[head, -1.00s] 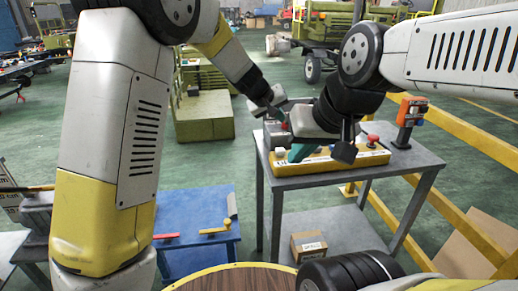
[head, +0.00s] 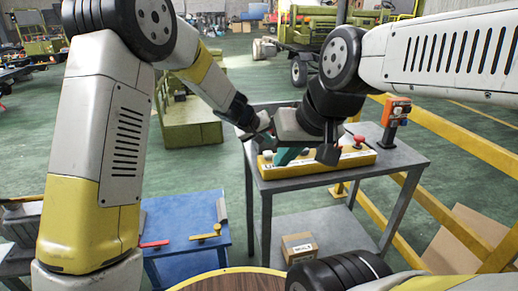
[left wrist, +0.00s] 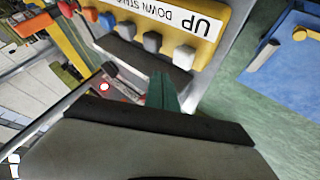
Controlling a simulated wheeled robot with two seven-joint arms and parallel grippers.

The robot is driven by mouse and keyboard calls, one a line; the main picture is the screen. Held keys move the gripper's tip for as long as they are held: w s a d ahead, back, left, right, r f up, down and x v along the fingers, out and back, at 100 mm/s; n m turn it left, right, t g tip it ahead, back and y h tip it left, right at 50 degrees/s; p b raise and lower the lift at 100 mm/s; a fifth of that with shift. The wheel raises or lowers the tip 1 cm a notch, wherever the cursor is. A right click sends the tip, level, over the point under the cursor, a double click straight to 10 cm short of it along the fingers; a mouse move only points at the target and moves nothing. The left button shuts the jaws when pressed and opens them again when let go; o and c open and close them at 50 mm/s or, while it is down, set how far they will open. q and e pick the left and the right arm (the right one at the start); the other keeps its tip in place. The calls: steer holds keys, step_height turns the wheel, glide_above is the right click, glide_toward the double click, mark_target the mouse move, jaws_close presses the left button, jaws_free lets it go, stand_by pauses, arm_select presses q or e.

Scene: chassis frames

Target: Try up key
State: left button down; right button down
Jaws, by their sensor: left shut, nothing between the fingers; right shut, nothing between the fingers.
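The yellow control box (head: 345,160) stands on a grey cart. In the left wrist view its yellow face (left wrist: 228,8) carries an upside-down label with UP (left wrist: 208,25) at one end. My left gripper (head: 266,138) is shut and empty beside the box's left end, partly hidden behind my right gripper. Its teal fingertips (left wrist: 162,85) appear just below the grey keys; contact cannot be told. My right gripper (head: 286,156) is shut and empty, low over the box's left part.
A red button (head: 358,142) tops the box's right part. An orange device (head: 396,110) stands at the cart's right rear. A cardboard carton (head: 299,246) sits on the lower shelf. A blue table (head: 185,218) is to the left, a yellow railing (head: 450,142) to the right.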

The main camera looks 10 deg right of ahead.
mark_target(267, 154)
arm_select(q)
steer(key=shift+f, duration=1.05)
stand_by(1.3)
steer(key=shift+f, duration=0.4)
steer(key=shift+f, duration=0.7)
steer(key=shift+s+r, duration=0.1)
stand_by(0.4)
steer(key=shift+d+r, duration=0.15)
steer(key=shift+r, duration=0.85)
steer(key=shift+r, duration=0.1)
